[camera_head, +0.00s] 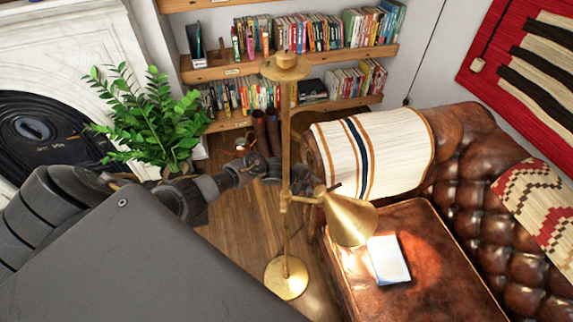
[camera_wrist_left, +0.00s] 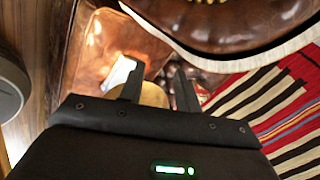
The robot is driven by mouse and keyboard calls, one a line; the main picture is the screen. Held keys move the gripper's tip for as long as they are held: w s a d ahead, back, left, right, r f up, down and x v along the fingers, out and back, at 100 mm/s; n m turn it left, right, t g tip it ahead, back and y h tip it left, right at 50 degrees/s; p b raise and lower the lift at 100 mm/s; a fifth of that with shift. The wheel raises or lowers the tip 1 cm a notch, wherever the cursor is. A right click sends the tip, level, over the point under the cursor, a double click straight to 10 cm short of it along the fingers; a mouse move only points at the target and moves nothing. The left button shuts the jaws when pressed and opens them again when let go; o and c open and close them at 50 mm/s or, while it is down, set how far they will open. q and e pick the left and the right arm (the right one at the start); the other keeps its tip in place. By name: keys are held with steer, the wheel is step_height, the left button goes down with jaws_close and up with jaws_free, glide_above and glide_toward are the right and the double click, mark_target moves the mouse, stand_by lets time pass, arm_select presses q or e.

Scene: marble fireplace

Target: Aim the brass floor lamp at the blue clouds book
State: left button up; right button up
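The brass floor lamp (camera_head: 286,120) stands upright in the head view, its round base (camera_head: 286,278) on the wood floor. Its cone shade (camera_head: 350,218) tilts down and right over the leather seat. The book (camera_head: 390,262), pale blue and white, lies brightly lit on the seat just below and right of the shade. My left gripper (camera_head: 310,187) is at the pole and the shade's narrow end, partly hidden there. In the left wrist view its fingers (camera_wrist_left: 158,84) are apart, with brass (camera_wrist_left: 154,95) showing between them; contact is unclear. The book (camera_wrist_left: 120,73) shows beyond the left finger. My right gripper is out of view.
The brown leather sofa (camera_head: 475,165) with a striped blanket (camera_head: 385,150) is on the right. A potted plant (camera_head: 155,125) and marble fireplace (camera_head: 75,45) are on the left. Bookshelves (camera_head: 225,72) line the back. Floor shows around the lamp base.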

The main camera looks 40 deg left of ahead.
arm_select(q)
steer(key=s+a+f+n+y, duration=0.1)
steer(key=s+a+f+n, duration=0.1)
steer(key=s+f+n, duration=0.1)
steer(key=s+a+f+n+y, duration=0.1)
steer(key=s+a+f+n, duration=0.2)
steer(key=f, duration=0.4)
steer(key=shift+s+a+f+n+y, duration=0.25)
steer(key=shift+s+f+n+y, duration=0.25)
steer(key=shift+s, duration=0.7)
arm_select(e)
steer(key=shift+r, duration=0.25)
arm_select(q)
steer(key=shift+r, duration=0.1)
